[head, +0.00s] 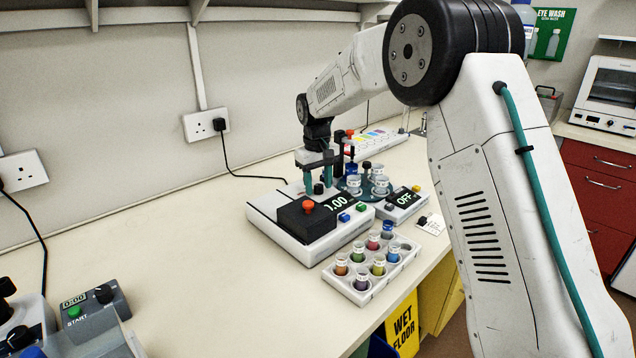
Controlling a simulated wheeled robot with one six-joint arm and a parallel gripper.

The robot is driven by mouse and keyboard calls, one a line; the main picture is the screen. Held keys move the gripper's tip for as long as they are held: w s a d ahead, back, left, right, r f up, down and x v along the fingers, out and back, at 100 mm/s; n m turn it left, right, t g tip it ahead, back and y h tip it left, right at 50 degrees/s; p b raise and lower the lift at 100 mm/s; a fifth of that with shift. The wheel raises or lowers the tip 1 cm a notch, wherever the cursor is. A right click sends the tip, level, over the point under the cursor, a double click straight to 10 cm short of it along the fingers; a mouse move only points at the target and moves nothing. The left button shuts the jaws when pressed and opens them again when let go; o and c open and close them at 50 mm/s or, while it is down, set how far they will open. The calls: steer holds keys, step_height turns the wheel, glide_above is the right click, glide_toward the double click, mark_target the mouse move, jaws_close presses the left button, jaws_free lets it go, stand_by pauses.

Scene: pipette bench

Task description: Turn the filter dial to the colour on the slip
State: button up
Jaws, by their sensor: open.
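My gripper (318,184) points down over the back of a white instrument (270,215) with a lit display reading about 0.00. Its two teal fingers are apart, and a small black knob (318,189) shows between or just in front of them. I cannot tell whether they touch it, or whether it is the filter dial. A small white slip (432,224) lies on the bench at the right, beside a small unit (402,203) whose display reads OFF. Its writing is too small to read, and I cannot make out its colour.
A white rack (345,288) of several colour-filled cups stands at the bench's front edge. A teal disc with clear cups (381,184) stands behind the instrument. A white tray with coloured strips (376,142) lies farther back. A grey timer unit (85,318) is at lower left.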

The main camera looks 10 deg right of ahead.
steer(key=c, duration=1)
steer(key=m, duration=0.4)
steer(key=shift+m, duration=1.9)
steer(key=o, duration=1)
